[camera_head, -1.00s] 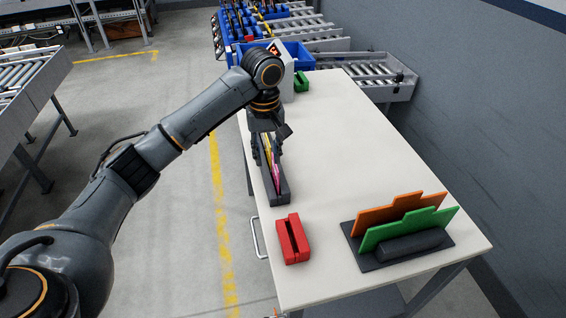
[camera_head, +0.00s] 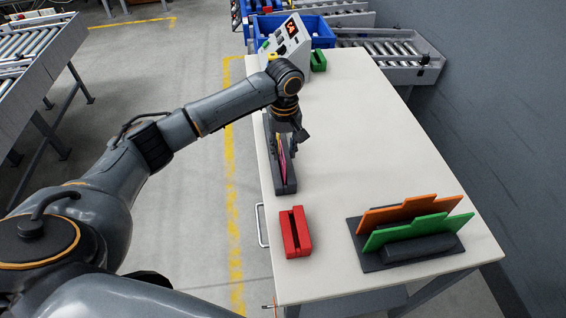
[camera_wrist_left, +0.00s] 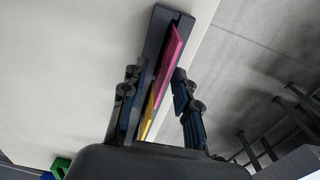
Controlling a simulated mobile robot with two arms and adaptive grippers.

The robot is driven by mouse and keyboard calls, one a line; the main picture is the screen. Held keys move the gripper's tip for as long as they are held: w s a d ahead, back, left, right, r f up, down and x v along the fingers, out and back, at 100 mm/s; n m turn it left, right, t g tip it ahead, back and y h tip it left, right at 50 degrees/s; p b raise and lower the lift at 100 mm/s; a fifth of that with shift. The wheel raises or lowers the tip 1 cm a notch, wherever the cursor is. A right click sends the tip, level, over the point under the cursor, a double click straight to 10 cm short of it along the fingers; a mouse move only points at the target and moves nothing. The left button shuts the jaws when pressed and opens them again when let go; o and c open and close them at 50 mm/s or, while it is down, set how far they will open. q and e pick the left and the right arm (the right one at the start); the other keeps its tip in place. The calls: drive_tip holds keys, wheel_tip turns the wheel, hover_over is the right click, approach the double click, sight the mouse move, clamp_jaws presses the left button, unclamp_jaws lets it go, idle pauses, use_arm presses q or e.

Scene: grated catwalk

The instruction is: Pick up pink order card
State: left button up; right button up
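The pink order card (camera_head: 283,165) stands in a narrow black holder (camera_head: 287,188) near the table's left edge. In the left wrist view the pink card (camera_wrist_left: 172,52) shows ahead of a yellow card (camera_wrist_left: 149,108) in the same slot. My left gripper (camera_head: 286,142) is over the holder, pointing down. In the left wrist view its fingers (camera_wrist_left: 157,85) are spread, one on each side of the holder and cards, with gaps showing. In the head view the gripper hides the holder's middle and the yellow card. My right gripper is not seen.
A red slotted block (camera_head: 296,232) sits nearer on the table (camera_head: 375,150). A black stand (camera_head: 375,262) holds orange (camera_head: 385,215) and green (camera_head: 415,232) boards. A control box (camera_head: 288,50) and a green block (camera_head: 318,60) are at the far end. The table's middle is clear.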

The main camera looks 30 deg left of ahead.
sight(282, 161)
use_arm(q)
drive_tip(key=f, duration=0.1)
drive_tip(key=f+p, duration=0.1)
drive_tip(key=f, duration=0.1)
drive_tip(key=shift+s+a+f, duration=0.1)
drive_tip(key=shift+s+f, duration=0.15)
drive_tip(key=shift+s, duration=0.1)
drive_tip(key=shift+f, duration=0.4)
clamp_jaws()
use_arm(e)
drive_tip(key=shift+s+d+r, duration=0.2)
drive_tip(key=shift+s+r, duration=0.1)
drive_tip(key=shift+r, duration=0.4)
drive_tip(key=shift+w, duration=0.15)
